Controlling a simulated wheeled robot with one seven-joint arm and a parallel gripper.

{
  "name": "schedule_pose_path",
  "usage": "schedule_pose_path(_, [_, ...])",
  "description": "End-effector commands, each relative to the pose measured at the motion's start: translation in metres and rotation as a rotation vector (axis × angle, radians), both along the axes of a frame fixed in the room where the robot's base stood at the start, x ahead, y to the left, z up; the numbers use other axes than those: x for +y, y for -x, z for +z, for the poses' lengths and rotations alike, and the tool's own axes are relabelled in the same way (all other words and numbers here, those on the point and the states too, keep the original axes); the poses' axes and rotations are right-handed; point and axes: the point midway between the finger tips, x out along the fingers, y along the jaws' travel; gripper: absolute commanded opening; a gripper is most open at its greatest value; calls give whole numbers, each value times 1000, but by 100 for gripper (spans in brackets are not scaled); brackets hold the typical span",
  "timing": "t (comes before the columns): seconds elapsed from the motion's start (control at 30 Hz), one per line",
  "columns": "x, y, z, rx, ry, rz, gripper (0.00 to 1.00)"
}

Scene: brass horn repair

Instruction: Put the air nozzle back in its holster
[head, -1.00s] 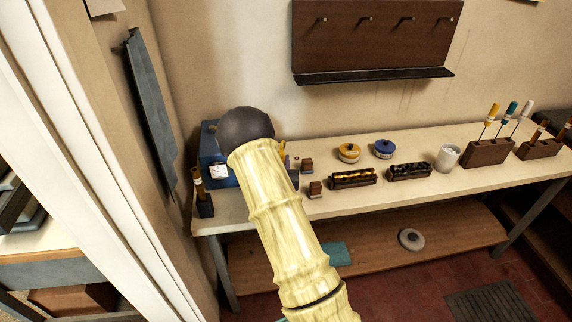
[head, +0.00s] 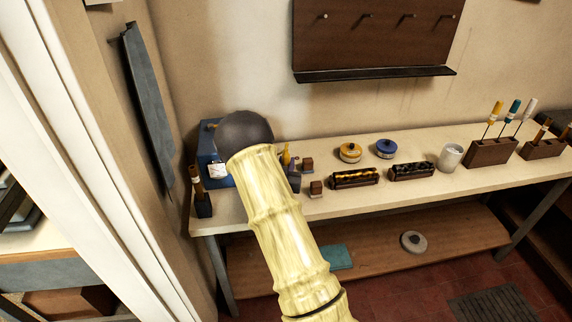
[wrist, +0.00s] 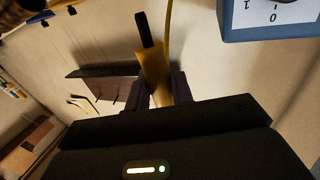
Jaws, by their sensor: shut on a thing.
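In the wrist view my gripper (wrist: 161,88) is shut on the yellow air nozzle (wrist: 152,66), whose black tip (wrist: 144,29) points away from the fingers. In the head view my arm hides the gripper. A small yellow piece, seemingly the nozzle (head: 286,157), shows just right of the arm above the bench. Below it is a dark blue block (head: 294,182), partly hidden by the arm; it may be the holster, but I cannot tell. I cannot tell whether the nozzle touches it.
A blue box (head: 213,172) stands at the bench's left end; it also shows close by in the wrist view (wrist: 240,22). A thin yellow hose (wrist: 169,20) runs beside the nozzle. Small brown blocks (head: 316,188), parts trays (head: 354,178) and tins (head: 349,152) stand to the right.

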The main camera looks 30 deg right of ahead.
Motion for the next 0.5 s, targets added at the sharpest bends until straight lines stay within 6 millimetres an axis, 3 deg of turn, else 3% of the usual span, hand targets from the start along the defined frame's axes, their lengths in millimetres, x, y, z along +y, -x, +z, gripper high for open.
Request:
schedule_pose_path(0.2, [0,0,-22,-1,1,0,0])
schedule_pose_path(0.5, [0,0,-37,-1,0,0,0])
